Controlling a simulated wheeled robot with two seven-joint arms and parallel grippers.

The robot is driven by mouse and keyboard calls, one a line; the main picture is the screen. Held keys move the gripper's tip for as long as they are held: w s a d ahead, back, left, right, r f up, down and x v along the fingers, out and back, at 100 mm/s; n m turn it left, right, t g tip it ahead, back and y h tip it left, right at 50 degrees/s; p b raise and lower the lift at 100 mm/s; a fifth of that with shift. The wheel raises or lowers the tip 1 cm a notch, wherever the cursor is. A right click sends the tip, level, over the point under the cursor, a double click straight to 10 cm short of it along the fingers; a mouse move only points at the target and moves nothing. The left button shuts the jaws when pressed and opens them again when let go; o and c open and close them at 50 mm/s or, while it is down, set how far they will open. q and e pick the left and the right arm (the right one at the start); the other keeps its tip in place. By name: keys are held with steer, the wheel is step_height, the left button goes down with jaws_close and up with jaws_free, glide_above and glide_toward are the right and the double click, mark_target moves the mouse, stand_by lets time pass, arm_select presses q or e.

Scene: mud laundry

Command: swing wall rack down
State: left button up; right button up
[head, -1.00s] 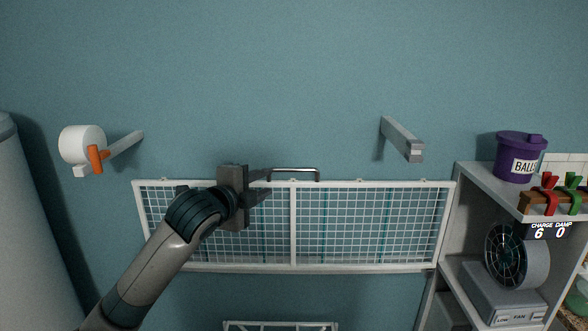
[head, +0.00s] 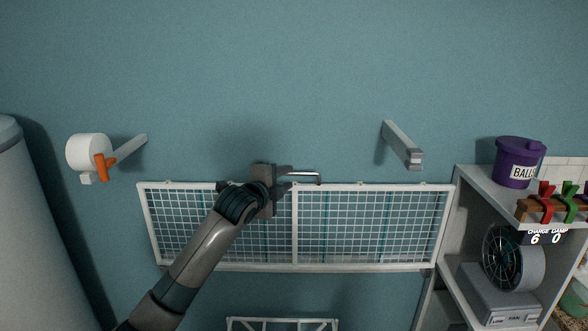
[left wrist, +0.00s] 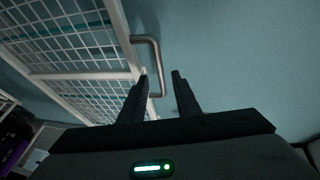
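The wall rack (head: 294,230) is a white frame with a wire grid, set low across the blue wall. Its grey bar handle (head: 318,175) stands up at the middle of the top edge; its left part is hidden by my gripper. My left gripper (head: 287,179) is at the handle's left side, with fingers apart. In the left wrist view, the open fingers (left wrist: 160,77) point at the handle (left wrist: 158,62), whose near end shows between them. No firm grip shows. The rack's frame (left wrist: 120,30) is at the left there. My right gripper is not in view.
Two wall arms stick out above the rack, the left one (head: 130,148) with a white reel (head: 88,152) and orange lever, the right one (head: 402,146) bare. A shelf unit (head: 455,215) at the right holds a purple tub (head: 518,155) and a fan (head: 512,258). A white cylinder (head: 30,230) stands left.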

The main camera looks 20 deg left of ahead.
mark_target(293, 174)
arm_select(q)
steer(key=shift+p+x, duration=1.1)
steer(key=shift+x, duration=2)
jaws_close()
